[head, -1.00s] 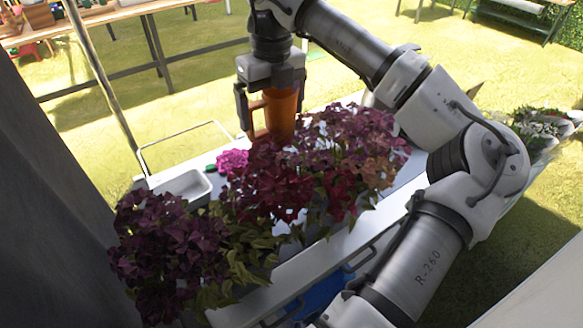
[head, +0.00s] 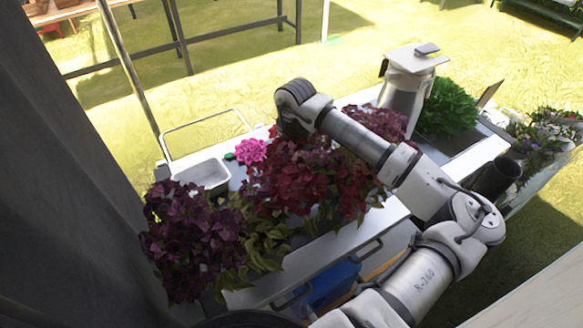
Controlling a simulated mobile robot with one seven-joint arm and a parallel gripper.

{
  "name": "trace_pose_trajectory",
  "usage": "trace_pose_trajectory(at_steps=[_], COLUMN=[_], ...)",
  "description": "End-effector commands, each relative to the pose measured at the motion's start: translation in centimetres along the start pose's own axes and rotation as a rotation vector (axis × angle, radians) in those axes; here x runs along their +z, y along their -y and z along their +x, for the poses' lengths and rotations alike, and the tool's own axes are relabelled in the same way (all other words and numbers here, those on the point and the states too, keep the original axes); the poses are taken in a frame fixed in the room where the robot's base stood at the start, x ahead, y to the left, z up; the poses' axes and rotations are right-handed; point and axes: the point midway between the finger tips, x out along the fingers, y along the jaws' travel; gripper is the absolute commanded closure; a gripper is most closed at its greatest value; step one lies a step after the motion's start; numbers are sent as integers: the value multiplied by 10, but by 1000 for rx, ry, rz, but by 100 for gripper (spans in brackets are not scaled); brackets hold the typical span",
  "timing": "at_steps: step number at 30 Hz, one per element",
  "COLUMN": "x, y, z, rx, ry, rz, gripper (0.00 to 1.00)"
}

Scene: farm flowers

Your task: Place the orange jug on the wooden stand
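The orange jug does not show now. My gripper is also out of sight; the end of my arm reaches down behind the red and purple flowers (head: 310,175), which hide whatever is below it. I cannot tell whether the jug is still held. No wooden stand can be clearly made out on the white table (head: 345,240).
A grey-and-white pitcher (head: 405,95) and a green leafy plant (head: 447,108) stand at the table's right part. A white tray (head: 205,174) and a pink flower (head: 250,151) are at its left. Dark purple flowers (head: 185,240) fill the front left. A dark pot (head: 497,178) is at right.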

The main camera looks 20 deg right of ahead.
Motion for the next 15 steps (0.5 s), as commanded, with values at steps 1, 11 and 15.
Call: trace_pose_trajectory(at_steps=[1,11,15], x=[0,0,0], y=[0,0,1], z=[4,10,14], rx=[3,-1,-1], ry=[0,1,0], rz=[0,0,0], gripper=[28,28,28])
